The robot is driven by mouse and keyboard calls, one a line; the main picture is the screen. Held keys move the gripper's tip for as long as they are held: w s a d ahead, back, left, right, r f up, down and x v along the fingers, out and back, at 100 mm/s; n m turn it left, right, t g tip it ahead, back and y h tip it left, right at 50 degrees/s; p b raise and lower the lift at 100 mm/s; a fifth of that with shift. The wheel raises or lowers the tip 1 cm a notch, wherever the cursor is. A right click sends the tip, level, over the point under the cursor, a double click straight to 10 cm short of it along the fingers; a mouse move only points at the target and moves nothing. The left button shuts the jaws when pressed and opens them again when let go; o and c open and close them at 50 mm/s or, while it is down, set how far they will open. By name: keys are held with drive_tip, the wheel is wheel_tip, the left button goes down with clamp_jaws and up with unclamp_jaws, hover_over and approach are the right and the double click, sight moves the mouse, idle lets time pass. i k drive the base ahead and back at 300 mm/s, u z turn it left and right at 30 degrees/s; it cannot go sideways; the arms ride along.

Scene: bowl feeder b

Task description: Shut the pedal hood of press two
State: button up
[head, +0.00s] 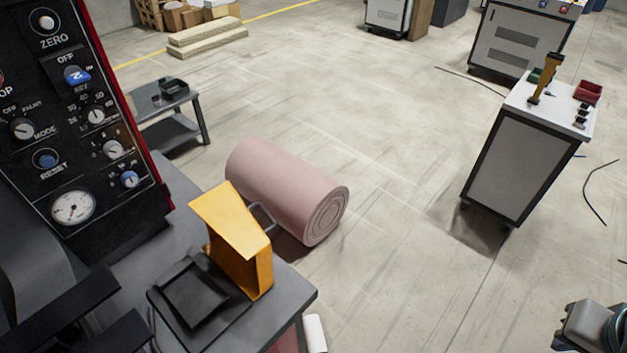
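A yellow pedal hood (238,240) stands raised at the far edge of a black pedal base (225,322), at the lower left. Its sloped panel points upward, and a grey loop handle (263,217) sticks out on its far side. The black pedal pad (195,292) in front of it is uncovered. The base sits on a grey bench (297,297) beside a black control panel (88,125) with a red edge. I cannot read a press number here. I cannot make out my gripper in this view.
A pink roll (285,185) lies on the floor behind the bench. A small grey table (175,115) stands behind the panel. A white-topped cabinet (520,160) at right carries a yellow upright piece (545,78) and a red bin (588,91). The floor between is mostly clear.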

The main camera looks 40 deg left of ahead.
sight(238, 245)
drive_tip(key=i, duration=1.2)
drive_tip(key=u, duration=3.6)
drive_tip(key=k, duration=0.5)
drive_tip(key=z, duration=0.75)
drive_tip(key=i, duration=0.7)
drive_tip(key=u, duration=0.75)
